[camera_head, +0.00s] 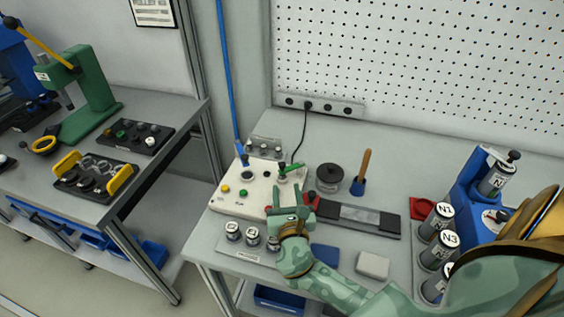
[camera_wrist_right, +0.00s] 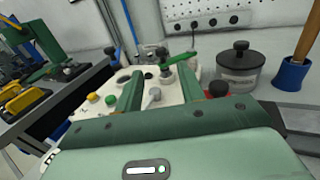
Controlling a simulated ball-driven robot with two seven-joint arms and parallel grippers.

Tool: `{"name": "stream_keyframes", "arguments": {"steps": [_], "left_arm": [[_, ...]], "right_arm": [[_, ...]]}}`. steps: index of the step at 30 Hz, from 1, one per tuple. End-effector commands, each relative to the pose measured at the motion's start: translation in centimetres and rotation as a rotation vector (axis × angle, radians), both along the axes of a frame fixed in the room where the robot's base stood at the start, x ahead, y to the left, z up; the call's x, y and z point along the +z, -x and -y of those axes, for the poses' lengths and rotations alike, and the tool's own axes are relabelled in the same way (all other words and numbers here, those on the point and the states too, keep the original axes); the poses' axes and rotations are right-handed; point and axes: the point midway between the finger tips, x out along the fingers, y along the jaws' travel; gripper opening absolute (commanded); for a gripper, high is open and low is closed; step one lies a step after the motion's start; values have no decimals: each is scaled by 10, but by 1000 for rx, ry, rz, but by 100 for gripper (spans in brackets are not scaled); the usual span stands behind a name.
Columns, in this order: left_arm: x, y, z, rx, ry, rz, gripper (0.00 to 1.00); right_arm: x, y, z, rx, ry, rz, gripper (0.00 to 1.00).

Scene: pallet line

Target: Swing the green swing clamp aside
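The green swing clamp (camera_head: 289,167) is a short green lever on top of a cream fixture box (camera_head: 228,196). It also shows in the wrist view (camera_wrist_right: 180,58), beyond my fingertips and slightly right of the gap. My right gripper (camera_head: 289,192) is over the front right part of the box, short of the clamp. Its two fingers stand apart and empty in the wrist view (camera_wrist_right: 158,78), with a grey lever (camera_wrist_right: 152,97) visible between them. They do not appear to touch the clamp. My left gripper is not in view.
Yellow and green buttons (camera_head: 225,188) sit on the box's left. Red parts (camera_head: 311,198) lie close right of my gripper. A dark round pot (camera_head: 329,178) and a wooden-handled tool in a blue cup (camera_head: 358,187) stand further right. Labelled canisters (camera_head: 232,231) stand in front.

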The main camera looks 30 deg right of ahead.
Motion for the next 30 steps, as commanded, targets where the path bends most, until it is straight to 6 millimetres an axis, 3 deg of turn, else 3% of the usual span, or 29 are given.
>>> {"name": "stream_keyframes", "arguments": {"steps": [6,12,18,26,30], "left_arm": [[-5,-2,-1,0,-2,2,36],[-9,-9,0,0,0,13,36],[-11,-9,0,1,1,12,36],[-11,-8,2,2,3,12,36],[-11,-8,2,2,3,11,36]], "right_arm": [[0,-51,26,-2,0,2,39],[-1,-84,43,-1,-2,1,39],[-1,-97,50,-1,-2,0,39],[0,-98,50,-1,-2,0,39],[0,-98,50,-1,-2,0,3]]}}
